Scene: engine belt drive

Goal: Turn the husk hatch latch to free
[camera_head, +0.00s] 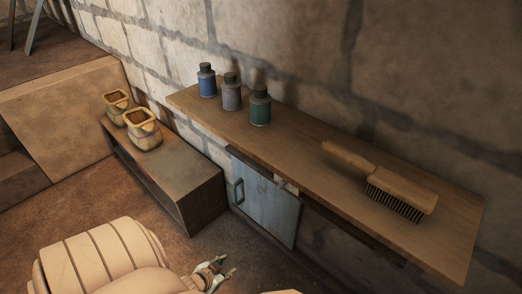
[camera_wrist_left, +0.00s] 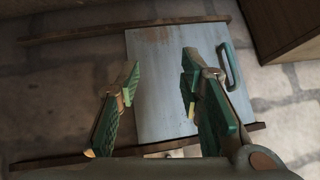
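The hatch is most likely the pale blue-grey door (camera_head: 268,207) under the wooden shelf, with a dark handle (camera_head: 239,191) on its left side. A small pale piece (camera_head: 287,186) at the door's top edge may be the latch; I cannot tell how it is turned. My left gripper (camera_head: 230,266) is in front of and below the door, apart from it. In the left wrist view its two green fingers (camera_wrist_left: 158,88) are spread and empty, with the door (camera_wrist_left: 160,65) and its green handle (camera_wrist_left: 230,66) beyond them. My right gripper is not in view.
The wooden shelf (camera_head: 310,150) juts out above the door. It holds a brush (camera_head: 385,182), a blue bottle (camera_head: 207,82), a grey bottle (camera_head: 231,93) and a green bottle (camera_head: 260,107). A low cabinet (camera_head: 180,180) with two yellowish pots (camera_head: 143,131) stands to the left.

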